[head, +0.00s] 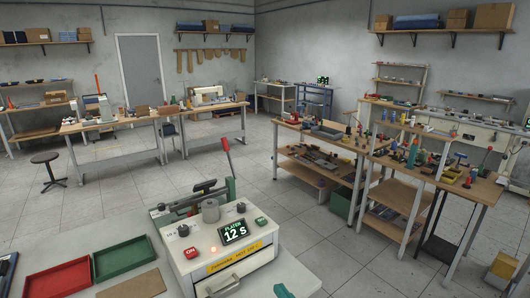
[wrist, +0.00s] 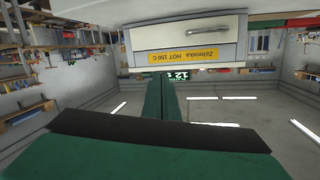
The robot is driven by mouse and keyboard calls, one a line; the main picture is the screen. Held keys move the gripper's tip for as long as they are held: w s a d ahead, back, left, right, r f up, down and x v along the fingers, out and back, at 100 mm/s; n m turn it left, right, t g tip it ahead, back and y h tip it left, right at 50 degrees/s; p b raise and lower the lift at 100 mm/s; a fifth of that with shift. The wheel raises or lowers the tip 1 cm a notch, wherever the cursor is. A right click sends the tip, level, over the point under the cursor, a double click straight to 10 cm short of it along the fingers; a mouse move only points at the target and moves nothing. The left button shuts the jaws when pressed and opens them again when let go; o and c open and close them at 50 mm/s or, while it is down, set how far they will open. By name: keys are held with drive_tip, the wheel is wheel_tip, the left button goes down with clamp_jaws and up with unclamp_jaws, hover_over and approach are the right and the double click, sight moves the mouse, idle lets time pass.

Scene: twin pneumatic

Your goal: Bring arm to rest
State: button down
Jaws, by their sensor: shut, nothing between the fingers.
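My gripper (wrist: 167,84) shows in the wrist view as two long dark green fingers pressed together, with nothing between them. They point at the cream machine (wrist: 188,38), which appears across the top of that view with its yellow label and silver handle. The fingers look apart from the machine. In the head view the same machine (head: 203,268) stands at the bottom middle, with a red ON button, a green button and a lit display (head: 234,232) reading 12 S. A small teal piece at the bottom edge of the head view is too cropped to identify.
A red tray (head: 58,280) and a green tray (head: 121,258) lie left of the machine beside a brown board (head: 129,285). A red-tipped lever (head: 227,160) rises behind it. Cluttered workbenches (head: 440,178) stand at right.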

drive_tip(key=s+a+f+m+h, duration=0.2)
drive_tip(key=s+f+m+h, duration=0.35)
drive_tip(key=s+f, duration=1.1)
drive_tip(key=s+a+n, duration=0.1)
drive_tip(key=s, duration=0.9)
drive_tip(key=s+a+n+h, duration=0.1)
drive_tip(key=s+n, duration=0.1)
drive_tip(key=s, duration=0.9)
drive_tip(key=shift+a+t, duration=0.3)
drive_tip(key=shift+n, duration=0.25)
idle(3.7)
